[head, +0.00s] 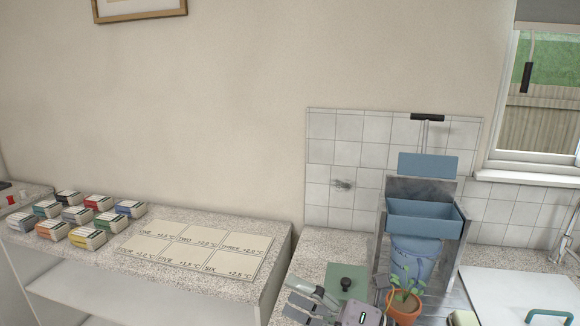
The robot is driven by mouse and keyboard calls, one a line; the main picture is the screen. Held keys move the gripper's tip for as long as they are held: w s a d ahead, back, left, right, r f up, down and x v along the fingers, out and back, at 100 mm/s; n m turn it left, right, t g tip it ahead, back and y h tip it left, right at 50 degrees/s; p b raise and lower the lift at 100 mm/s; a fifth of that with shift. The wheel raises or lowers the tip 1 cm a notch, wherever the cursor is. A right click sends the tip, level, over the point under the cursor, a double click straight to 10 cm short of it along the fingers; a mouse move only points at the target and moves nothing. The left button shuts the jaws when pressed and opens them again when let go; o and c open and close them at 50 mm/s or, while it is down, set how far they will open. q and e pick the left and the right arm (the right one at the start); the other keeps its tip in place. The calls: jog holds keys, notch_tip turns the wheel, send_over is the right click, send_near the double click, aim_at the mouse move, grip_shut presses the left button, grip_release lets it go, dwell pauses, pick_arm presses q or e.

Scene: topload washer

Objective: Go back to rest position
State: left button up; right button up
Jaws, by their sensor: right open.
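My right gripper (294,298) is at the bottom edge of the head view, right of centre. Its fingers point left and are open, with nothing seen between them. It is over the speckled counter (318,248), in front of a green plate with a black knob (346,284). A potted plant in an orange pot (405,308) appears close to the right of my gripper's body; I cannot tell whether they touch. My left gripper is out of view. The lower part of the right arm is cut off by the frame.
A blue bin device (424,218) stands behind the plant against white tiles. A pale panel with a green handle (548,314) is at the lower right. On the left counter lie several small coloured boxes (88,236) and a numbered card grid (190,250).

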jog(key=w+d+f+m+t+h, duration=0.25)
jog(key=d+m+t+h, duration=1.05)
jog(key=m, duration=0.8)
jog(key=s+d+f+m+g+h, duration=0.4)
jog(key=d+f+m+g+h, duration=0.3)
jog(key=f+m, duration=0.45)
jog(key=s+f+m+g+y, duration=0.1)
jog(key=s+f+g, duration=0.4)
jog(key=s+f, duration=0.5)
jog(key=s+f+m+g, duration=0.1)
jog(key=s+f+g, duration=0.5)
jog(key=s, duration=0.7)
notch_tip(320, 180, down, 25)
jog(key=b, duration=0.1)
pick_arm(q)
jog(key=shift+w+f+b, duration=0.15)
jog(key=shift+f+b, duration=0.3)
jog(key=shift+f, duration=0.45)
pick_arm(e)
jog(key=s+d+f+g, duration=0.2)
jog(key=s+f, duration=1.5)
jog(key=f, duration=0.2)
jog(key=shift+s+d, duration=0.3)
jog(key=shift+d, duration=0.1)
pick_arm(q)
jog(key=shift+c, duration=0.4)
pick_arm(e)
jog(key=shift+n, duration=0.25)
jog(key=shift+c, duration=0.2)
